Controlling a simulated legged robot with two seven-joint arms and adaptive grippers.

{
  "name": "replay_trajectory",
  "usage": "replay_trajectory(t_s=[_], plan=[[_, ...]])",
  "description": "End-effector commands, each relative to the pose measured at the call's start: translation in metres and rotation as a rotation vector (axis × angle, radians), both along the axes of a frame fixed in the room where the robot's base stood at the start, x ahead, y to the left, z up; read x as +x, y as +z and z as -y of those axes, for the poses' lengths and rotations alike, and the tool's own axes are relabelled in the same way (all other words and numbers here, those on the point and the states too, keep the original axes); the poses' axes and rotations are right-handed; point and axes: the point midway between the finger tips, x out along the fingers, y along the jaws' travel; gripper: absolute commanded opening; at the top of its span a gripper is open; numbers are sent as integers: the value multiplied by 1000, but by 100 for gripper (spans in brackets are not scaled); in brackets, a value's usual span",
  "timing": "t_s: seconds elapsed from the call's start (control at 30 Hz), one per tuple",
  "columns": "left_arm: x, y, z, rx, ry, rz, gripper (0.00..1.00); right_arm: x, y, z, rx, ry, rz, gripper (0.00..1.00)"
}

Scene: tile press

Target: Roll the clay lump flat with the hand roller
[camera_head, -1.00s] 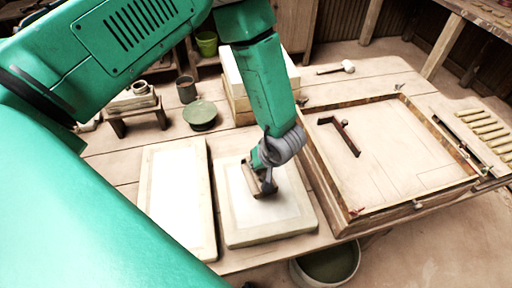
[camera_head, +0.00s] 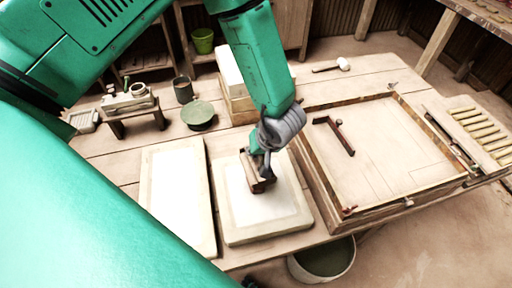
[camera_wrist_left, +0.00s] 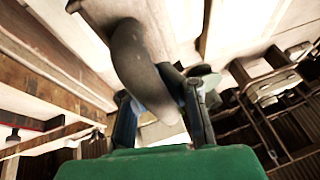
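My left gripper (camera_head: 262,168) points down over the pale, white-topped slab (camera_head: 240,225) in the middle of the table. It is shut on what looks like the hand roller (camera_head: 252,171), a small brown piece low over the far part of the slab; I cannot tell whether it touches. In the left wrist view, a grey-brown curved handle (camera_wrist_left: 138,62) runs between the two fingers of the gripper (camera_wrist_left: 165,115). I cannot make out a separate clay lump; the roller and gripper may hide it. My right gripper is not in view.
A second white-topped slab (camera_head: 178,238) lies to the left. A wooden frame (camera_head: 326,200) with a dark angled tool (camera_head: 337,133) inside stands close on the right. A bucket (camera_head: 322,268) stands below.

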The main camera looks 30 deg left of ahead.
Motion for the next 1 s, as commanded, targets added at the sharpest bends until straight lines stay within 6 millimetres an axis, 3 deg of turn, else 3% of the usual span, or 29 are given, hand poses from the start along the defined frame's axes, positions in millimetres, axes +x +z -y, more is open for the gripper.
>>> replay_trajectory(t_s=[0.5,0.8,1.0], plan=[[0,0,-1,-1,-3,-1,0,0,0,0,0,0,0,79],[1,-27,-7,-46,-80,-43,0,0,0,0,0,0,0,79],[1,-33,-8,-58,-102,-53,0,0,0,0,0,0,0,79]])
